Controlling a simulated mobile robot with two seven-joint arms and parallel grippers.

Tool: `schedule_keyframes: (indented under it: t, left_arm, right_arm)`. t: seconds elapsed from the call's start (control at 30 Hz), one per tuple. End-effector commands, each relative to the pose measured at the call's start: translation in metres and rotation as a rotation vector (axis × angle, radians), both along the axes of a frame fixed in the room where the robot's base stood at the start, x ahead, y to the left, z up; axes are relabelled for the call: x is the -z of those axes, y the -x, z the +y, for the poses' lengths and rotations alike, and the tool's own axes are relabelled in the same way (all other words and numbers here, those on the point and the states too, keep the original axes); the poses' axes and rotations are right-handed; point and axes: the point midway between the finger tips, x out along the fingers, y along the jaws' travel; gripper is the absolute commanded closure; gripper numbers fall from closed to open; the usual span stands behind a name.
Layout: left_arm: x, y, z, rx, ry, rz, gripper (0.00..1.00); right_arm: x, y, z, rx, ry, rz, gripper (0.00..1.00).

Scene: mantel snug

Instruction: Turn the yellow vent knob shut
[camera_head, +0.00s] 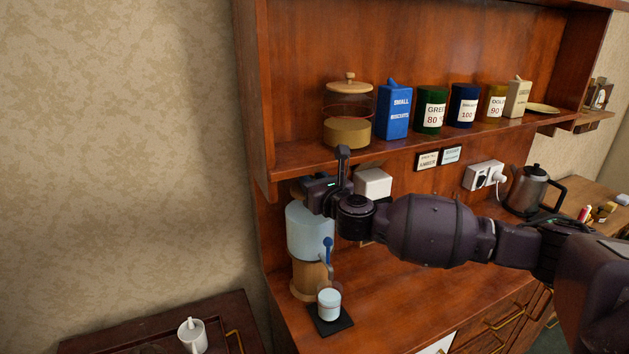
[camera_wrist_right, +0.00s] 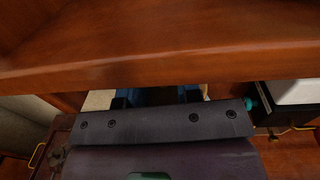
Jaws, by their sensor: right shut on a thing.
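The drink dispenser has a pale blue tank (camera_head: 306,238) on a wooden stand (camera_head: 308,275), with a blue tap lever (camera_head: 328,245) at its front. My right gripper (camera_head: 310,192) is at the top of the tank, its arm reaching in from the right. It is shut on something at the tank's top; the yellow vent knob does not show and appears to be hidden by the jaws. In the right wrist view my gripper (camera_wrist_right: 158,98) lies close below a wooden shelf edge, and its grip is not clear there. My left gripper is not in view.
A small cup (camera_head: 329,304) stands on a black mat (camera_head: 330,321) below the tap. The upper shelf (camera_head: 400,147) with jars and tins is just above my gripper. A white box (camera_head: 373,184) is behind my wrist. A kettle (camera_head: 528,190) stands to the right.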

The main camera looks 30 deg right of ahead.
Motion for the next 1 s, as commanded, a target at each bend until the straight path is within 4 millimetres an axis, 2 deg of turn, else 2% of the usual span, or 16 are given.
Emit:
schedule_keyframes:
  t: [1.0]
  left_arm:
    - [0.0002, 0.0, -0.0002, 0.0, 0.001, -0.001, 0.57]
  right_arm:
    - [-0.0014, -0.0027, 0.0079, 0.528, -0.003, -0.003, 0.92]
